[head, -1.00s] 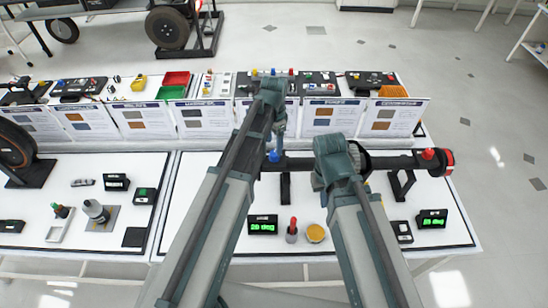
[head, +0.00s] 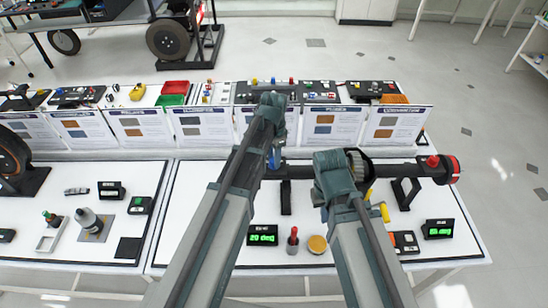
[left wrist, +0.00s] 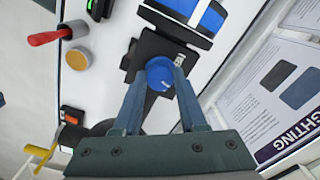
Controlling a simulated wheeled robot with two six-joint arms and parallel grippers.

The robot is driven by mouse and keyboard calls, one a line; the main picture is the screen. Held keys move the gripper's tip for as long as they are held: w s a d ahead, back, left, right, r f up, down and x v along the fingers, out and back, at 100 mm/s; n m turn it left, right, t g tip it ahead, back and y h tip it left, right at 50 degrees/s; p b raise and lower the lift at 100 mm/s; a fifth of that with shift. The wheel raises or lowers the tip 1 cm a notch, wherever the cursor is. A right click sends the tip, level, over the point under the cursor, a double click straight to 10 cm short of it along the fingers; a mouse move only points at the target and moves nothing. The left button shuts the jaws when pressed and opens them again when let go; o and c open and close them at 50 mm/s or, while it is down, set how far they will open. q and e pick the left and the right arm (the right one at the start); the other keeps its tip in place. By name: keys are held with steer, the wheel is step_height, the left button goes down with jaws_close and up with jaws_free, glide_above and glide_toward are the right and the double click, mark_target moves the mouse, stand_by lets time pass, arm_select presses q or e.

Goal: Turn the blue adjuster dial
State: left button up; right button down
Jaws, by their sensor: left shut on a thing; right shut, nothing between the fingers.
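The blue adjuster dial (left wrist: 160,75) is a round blue knob on a black block of the rig. In the left wrist view it sits between the fingertips of my left gripper (head: 273,158), which is shut on it. In the head view the dial is mostly hidden by that gripper, at the left end of the long black bar (head: 398,169). My right gripper (head: 322,206) is over the rig's middle, right of the dial and apart from it. Its fingers hardly show, and nothing is seen held in it.
Two green displays, one left (head: 263,235) and one right (head: 438,229), stand at the front. Between them are a red-handled tool (head: 292,240) and a round yellow pot (head: 317,244). A red button (head: 433,161) tops the bar's right end. Sign panels (head: 200,125) stand behind.

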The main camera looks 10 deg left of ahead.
arm_select(q)
jaws_close()
steer(key=n, duration=0.6)
steer(key=shift+n, duration=0.4)
steer(key=n, duration=0.6)
steer(key=shift+n, duration=0.4)
steer(key=o, duration=1)
jaws_free()
